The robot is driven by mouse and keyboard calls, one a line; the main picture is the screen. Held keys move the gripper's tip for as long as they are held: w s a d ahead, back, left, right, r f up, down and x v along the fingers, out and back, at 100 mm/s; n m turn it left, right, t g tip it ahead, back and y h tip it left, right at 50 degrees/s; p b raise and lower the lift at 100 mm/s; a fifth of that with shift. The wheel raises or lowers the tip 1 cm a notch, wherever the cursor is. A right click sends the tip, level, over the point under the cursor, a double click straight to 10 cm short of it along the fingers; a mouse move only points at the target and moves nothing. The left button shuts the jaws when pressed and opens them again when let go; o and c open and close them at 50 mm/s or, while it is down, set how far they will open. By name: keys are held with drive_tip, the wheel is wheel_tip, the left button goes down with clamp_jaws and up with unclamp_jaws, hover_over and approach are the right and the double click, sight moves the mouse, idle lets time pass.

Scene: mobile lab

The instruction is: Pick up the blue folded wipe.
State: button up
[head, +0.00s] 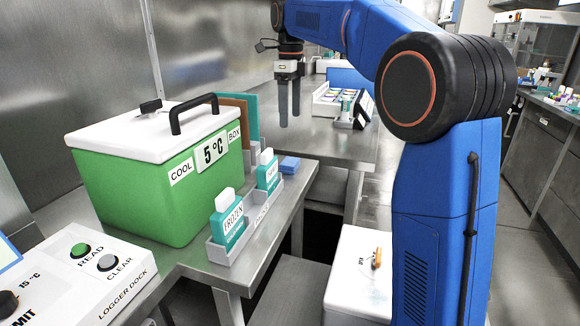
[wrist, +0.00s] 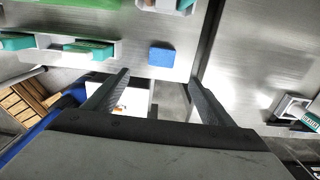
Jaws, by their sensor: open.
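The blue folded wipe (head: 289,165) is a small flat blue square on the metal bench, just right of the teal card holder in the head view. In the wrist view the wipe (wrist: 161,57) lies near the bench edge, beyond the fingertips and between their lines. My gripper (head: 289,122) points down above and behind the wipe in the head view, apart from it. In the wrist view my gripper (wrist: 160,75) has its two fingers spread wide with nothing between them.
A green cool box (head: 150,190) with a white lid stands left. A grey rack (head: 222,250) with teal cards lines the bench's front edge beside the wipe. A white tray (head: 325,100) of vials sits on the farther bench. A white bin (head: 350,290) stands below.

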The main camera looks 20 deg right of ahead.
hover_over(290, 161)
drive_tip(key=f, duration=0.9)
drive_tip(key=shift+s+f, duration=0.25)
drive_tip(key=shift+s, duration=0.05)
drive_tip(key=shift+w+f, duration=0.15)
drive_tip(key=shift+f, duration=1.25)
drive_tip(key=shift+w+f, duration=0.1)
drive_tip(key=shift+f, duration=1.3)
drive_tip(key=c, duration=1.1)
